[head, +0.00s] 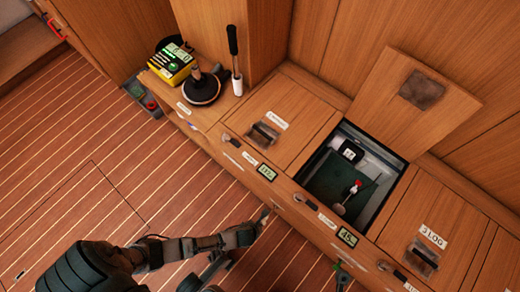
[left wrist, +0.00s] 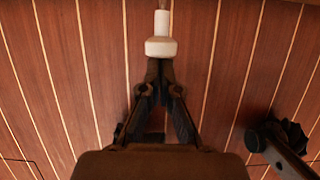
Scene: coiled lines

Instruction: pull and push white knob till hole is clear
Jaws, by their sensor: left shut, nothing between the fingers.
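In the left wrist view the white knob (left wrist: 160,47) is a pale round-edged piece on a thin white stem (left wrist: 161,20), straight ahead of my left gripper (left wrist: 158,66). The shut, empty fingertips are close to the knob's near face; I cannot tell whether they touch it. In the head view my left gripper (head: 264,214) is beside the cabinet front, and the knob is not clear there. A dark jointed part, apparently of my right arm (left wrist: 280,142), shows at lower right; its finger state is unclear. I cannot make out which opening is the hole.
The cabinet has an open compartment (head: 313,178) with a red-tipped lever (head: 354,187) inside and a raised lid (head: 440,112). The striped floor (head: 90,130) is mostly clear.

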